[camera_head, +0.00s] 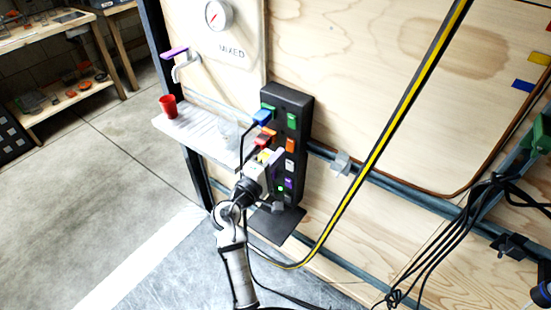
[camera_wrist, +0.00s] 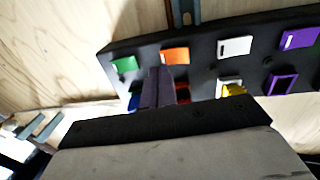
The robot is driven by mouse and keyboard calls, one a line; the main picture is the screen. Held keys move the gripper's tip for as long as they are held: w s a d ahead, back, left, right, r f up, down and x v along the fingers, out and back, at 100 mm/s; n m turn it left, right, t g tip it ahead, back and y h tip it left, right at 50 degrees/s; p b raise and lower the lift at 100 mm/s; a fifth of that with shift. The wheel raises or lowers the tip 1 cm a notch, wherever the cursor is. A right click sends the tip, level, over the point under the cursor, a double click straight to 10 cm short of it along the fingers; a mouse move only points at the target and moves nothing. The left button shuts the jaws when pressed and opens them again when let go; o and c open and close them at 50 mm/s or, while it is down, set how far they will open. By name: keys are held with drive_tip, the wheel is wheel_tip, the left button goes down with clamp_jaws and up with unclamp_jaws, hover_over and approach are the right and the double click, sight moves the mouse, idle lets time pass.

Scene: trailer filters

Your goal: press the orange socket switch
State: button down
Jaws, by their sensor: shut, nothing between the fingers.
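The orange switch (camera_head: 290,145) is on the black socket strip (camera_head: 300,101), between a green switch (camera_head: 292,119) and a white switch (camera_head: 290,165). My gripper (camera_head: 279,154) is shut and empty, in front of the strip. In the wrist view its fingertips (camera_wrist: 158,70) lie just below and left of the orange switch in the picture. I cannot tell whether they touch it or the strip.
Blue (camera_head: 262,117), red (camera_head: 262,140) and yellow (camera_head: 264,156) plugs stand out on the strip's left, near my gripper, with cords hanging. A purple switch (camera_wrist: 299,38) is at right. A white shelf (camera_head: 190,132) with a red cup (camera_head: 168,106) is left. A black-yellow strip (camera_head: 385,145) runs at right.

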drive_tip(key=r+b+v, duration=0.2)
drive_tip(key=b+v, duration=0.1)
drive_tip(key=v, duration=0.6)
drive_tip(key=shift+s+a, duration=0.3)
drive_tip(key=shift+s, duration=0.15)
drive_tip(key=shift+r, duration=0.1)
